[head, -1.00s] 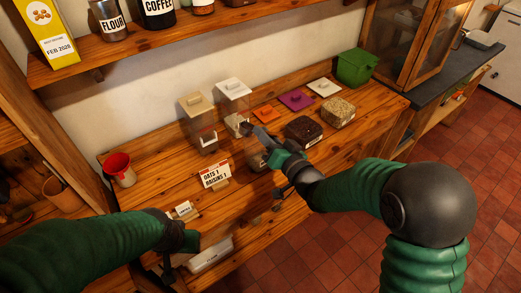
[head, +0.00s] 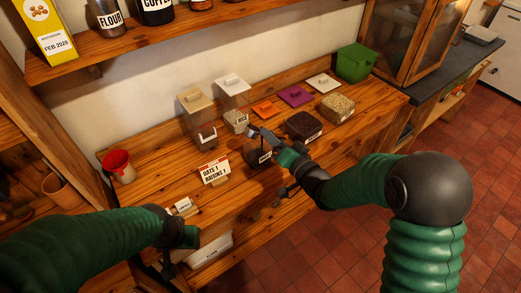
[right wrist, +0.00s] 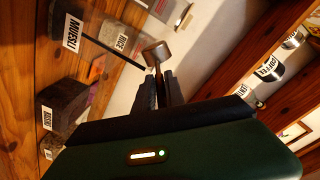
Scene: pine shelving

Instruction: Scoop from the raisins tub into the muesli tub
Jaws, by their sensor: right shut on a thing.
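The raisins tub (head: 303,126) is an open clear tub of dark contents on the bench; it also shows in the right wrist view (right wrist: 62,100). The muesli tub (head: 254,158) stands to its left, partly hidden by my right gripper; its label shows in the right wrist view (right wrist: 72,32). My right gripper (head: 266,138) is shut on a scoop, above the muesli tub. The scoop's brownish metal bowl (right wrist: 156,52) sticks out past the jaws; what it holds cannot be seen. My left gripper (head: 172,262) is low by the bench's front edge, its jaws unclear.
A tub of pale flakes (head: 337,108) stands right of the raisins. Orange (head: 266,108), purple (head: 295,95) and white (head: 323,83) lids lie behind. Two lidded clear tubs stand left, one beige-lidded (head: 197,115). A card (head: 214,171) reads "OATS 1 RAISINS 1". A green bin (head: 355,63) stands at the back.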

